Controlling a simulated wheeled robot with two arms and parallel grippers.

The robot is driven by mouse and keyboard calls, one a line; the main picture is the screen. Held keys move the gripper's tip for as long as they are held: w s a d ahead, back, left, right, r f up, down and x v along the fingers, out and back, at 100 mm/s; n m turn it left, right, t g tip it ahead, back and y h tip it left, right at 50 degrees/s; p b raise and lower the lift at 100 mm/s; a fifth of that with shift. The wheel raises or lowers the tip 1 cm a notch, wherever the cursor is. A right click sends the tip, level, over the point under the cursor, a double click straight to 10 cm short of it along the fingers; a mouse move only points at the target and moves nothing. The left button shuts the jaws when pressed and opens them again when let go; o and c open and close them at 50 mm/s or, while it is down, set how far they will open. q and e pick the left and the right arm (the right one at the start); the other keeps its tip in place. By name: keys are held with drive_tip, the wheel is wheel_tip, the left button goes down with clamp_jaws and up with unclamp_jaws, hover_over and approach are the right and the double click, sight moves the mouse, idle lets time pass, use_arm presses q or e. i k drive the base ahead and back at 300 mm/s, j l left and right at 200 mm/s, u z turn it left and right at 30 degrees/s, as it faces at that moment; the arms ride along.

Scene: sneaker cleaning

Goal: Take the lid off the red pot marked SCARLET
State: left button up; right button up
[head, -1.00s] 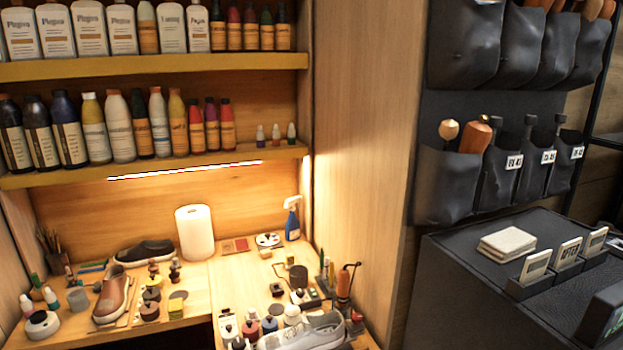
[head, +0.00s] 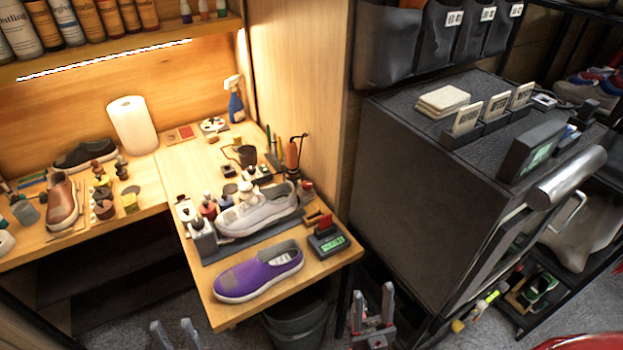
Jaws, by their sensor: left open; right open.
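No pot label is legible at this size, so I cannot tell which one is marked SCARLET. Several small pots and bottles stand behind and left of the white sneaker (head: 258,212) on the worktable, among them a dark reddish one (head: 208,208). A small red item (head: 307,190) stands right of the sneaker. My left gripper (head: 175,335) is at the bottom edge, in front of the table, open and empty. My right gripper (head: 373,312) is open and empty, low beside the table's front right corner. Both are well apart from the pots.
A purple shoe (head: 258,272) lies at the front of the worktable (head: 215,307), with a small green-display device (head: 328,240) to its right. A grey bin (head: 298,325) stands below. A black cabinet (head: 430,190) stands at right. A brown shoe (head: 63,203) is at left.

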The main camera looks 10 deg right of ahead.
sight(206, 208)
drive_tip(key=i+j+z, duration=0.2)
drive_tip(key=j, duration=0.4)
drive_tip(key=i+j+z, duration=0.2)
drive_tip(key=j, duration=0.4)
drive_tip(key=i+j+z, duration=0.1)
drive_tip(key=j+z, duration=0.15)
drive_tip(key=j, duration=0.4)
drive_tip(key=i+j+z, duration=0.2)
drive_tip(key=j, duration=0.45)
drive_tip(key=k+l, duration=0.05)
drive_tip(key=k, duration=0.05)
